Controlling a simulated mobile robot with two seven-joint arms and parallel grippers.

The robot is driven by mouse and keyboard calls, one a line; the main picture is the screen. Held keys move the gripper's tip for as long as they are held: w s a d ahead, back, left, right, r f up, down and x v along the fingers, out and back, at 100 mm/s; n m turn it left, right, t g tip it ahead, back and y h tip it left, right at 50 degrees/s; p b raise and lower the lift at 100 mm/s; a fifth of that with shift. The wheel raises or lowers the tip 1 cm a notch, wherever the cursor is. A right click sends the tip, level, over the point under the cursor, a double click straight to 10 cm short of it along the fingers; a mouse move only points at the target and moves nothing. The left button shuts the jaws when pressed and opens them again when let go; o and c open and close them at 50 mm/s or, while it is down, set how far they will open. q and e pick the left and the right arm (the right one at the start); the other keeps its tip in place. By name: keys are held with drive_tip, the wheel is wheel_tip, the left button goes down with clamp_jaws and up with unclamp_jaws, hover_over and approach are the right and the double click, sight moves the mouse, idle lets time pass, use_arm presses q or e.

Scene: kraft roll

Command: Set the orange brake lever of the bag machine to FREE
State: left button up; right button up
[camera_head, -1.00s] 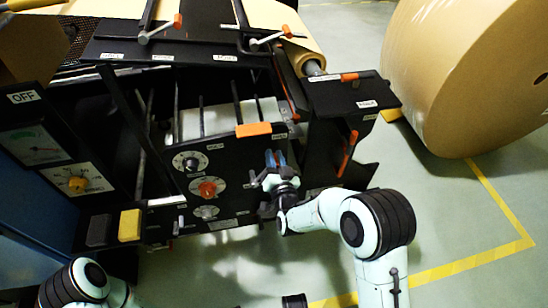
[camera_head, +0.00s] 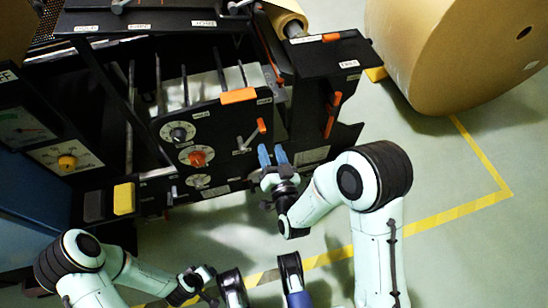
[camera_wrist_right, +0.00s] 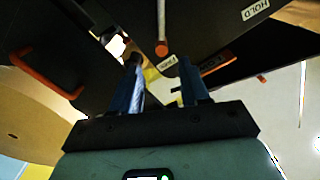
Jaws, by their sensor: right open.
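On the front panel of the bag machine (camera_head: 228,125), a lever with an orange tip (camera_head: 261,126) and grey shaft slants up and right. Its tip points toward a small label (camera_head: 265,100), too small to read there. In the right wrist view an orange rod end (camera_wrist_right: 161,48) hangs ahead of the fingers, and a HOLD label (camera_wrist_right: 255,9) lies well off to its right. My right gripper (camera_head: 272,153) is open and empty, blue fingers just below the lever tip, apparently apart from it. My left gripper (camera_head: 204,280) is low in the picture; its fingers are unclear.
Several dials, including a red knob (camera_head: 197,157), sit left of the lever. An orange bar (camera_head: 239,96) tops the panel. An orange handle (camera_head: 332,115) stands to the right. A large kraft roll (camera_head: 465,50) is at upper right.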

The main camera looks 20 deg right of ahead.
use_arm(q)
drive_tip(key=shift+w+r, duration=0.15)
drive_tip(key=shift+w, duration=0.05)
use_arm(e)
drive_tip(key=shift+s, duration=1.15)
